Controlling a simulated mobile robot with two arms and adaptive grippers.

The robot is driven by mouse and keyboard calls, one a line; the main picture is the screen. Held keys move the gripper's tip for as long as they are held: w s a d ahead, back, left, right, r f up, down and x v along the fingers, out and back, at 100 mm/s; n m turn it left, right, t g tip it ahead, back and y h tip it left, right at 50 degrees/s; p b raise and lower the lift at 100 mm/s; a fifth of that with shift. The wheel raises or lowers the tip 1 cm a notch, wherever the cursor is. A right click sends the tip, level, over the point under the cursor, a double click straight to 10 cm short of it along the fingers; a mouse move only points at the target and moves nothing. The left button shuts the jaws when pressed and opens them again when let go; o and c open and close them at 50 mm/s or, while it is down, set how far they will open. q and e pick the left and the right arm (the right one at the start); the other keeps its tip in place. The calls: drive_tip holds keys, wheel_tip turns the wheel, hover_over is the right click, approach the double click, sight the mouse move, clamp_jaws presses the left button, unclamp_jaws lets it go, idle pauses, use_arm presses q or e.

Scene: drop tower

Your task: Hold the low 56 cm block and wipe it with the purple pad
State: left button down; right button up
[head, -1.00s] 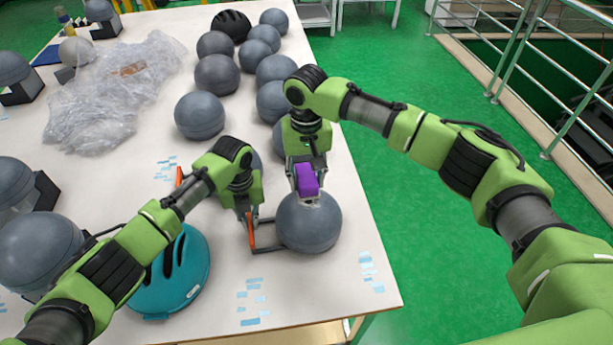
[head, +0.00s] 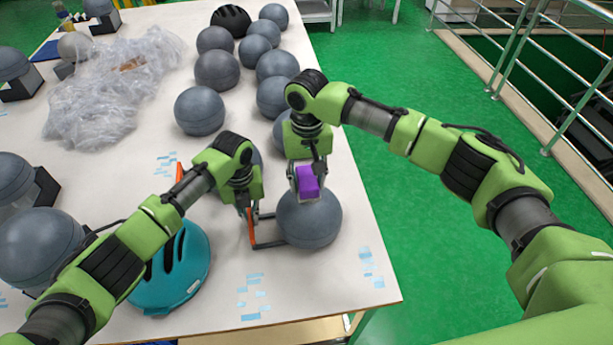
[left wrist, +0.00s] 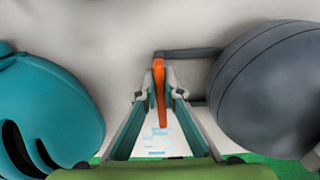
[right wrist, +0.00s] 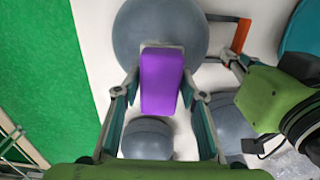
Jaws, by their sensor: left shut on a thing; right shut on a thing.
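The low 56 cm block (head: 311,222) is a smooth grey ball-shaped form near the table's right edge. A dark bracket (head: 268,244) with an orange handle (head: 250,229) reaches from its left side. My left gripper (left wrist: 159,92) is shut on the orange handle, with the block to its right. My right gripper (right wrist: 161,90) is shut on the purple pad (right wrist: 161,80). The pad is at the block's upper side in the head view (head: 308,181); I cannot tell whether it touches. The pad and gripper hide part of the block.
A teal helmet (head: 178,275) lies left of the block. Several grey balls, a black helmet (head: 231,21) and crumpled clear plastic (head: 110,90) lie further back. Other grey forms stand at the left. The table's front right corner is clear apart from blue tape pieces.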

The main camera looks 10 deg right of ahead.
sight(312, 209)
drive_tip(key=shift+s+d, duration=0.15)
drive_tip(key=shift+s, duration=2.65)
drive_tip(key=shift+s+f, duration=0.1)
drive_tip(key=shift+f, duration=0.1)
drive_tip(key=shift+w+r, duration=0.15)
drive_tip(key=shift+w, duration=1)
drive_tip(key=shift+w+r, duration=0.1)
drive_tip(key=shift+w, duration=1)
drive_tip(key=shift+w+f, duration=0.15)
drive_tip(key=shift+w, duration=0.95)
drive_tip(key=shift+r, duration=3.5)
drive_tip(key=shift+f, duration=0.1)
drive_tip(key=shift+f, duration=2.45)
drive_tip(key=shift+f, duration=0.9)
